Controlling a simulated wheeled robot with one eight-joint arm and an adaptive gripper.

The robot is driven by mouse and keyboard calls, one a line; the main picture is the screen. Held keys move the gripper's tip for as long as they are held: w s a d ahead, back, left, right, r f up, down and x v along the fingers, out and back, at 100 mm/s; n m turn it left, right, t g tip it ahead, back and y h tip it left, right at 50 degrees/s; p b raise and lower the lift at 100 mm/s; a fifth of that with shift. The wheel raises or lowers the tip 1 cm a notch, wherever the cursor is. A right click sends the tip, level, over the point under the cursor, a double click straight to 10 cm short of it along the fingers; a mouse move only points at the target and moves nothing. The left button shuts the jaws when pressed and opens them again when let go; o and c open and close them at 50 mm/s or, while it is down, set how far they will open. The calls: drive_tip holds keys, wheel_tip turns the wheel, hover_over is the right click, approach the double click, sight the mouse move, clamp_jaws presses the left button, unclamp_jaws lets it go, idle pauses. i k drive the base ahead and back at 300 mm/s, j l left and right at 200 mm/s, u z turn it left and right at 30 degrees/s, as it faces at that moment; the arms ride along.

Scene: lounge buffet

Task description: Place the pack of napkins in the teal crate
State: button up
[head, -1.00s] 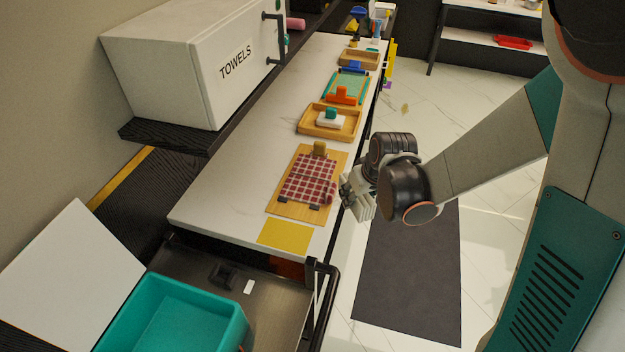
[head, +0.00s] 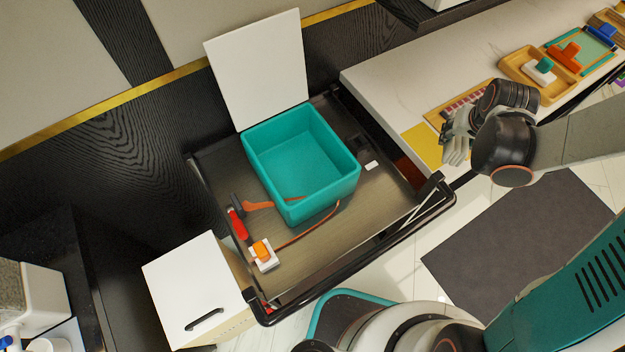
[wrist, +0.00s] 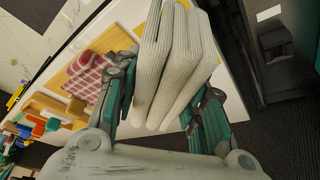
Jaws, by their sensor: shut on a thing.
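The teal crate (head: 330,196) stands open and empty on a dark cart top in the head view. My gripper (head: 456,148) is to the right of the crate, by the near end of the white counter. In the wrist view my gripper (wrist: 165,115) is shut on the pack of napkins (wrist: 178,65), a pale, ribbed, folded stack between the teal fingers. The napkins are raised clear of the counter. In the head view the pack is small and largely merged with the gripper.
The cart (head: 225,170) has a raised black rail (head: 350,270) along its near side. A red-handled tool (head: 238,224) and an orange-and-white block (head: 263,254) lie left of the crate. A white panel (head: 258,70) stands behind it. The counter (head: 400,75) holds trays.

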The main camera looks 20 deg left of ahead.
sight(314, 176)
drive_tip(key=k+u, duration=0.15)
drive_tip(key=u, duration=0.35)
drive_tip(key=k+j, duration=0.1)
drive_tip(key=k, duration=0.45)
drive_tip(key=k+j, duration=0.1)
drive_tip(key=k, duration=0.5)
drive_tip(key=i, duration=0.7)
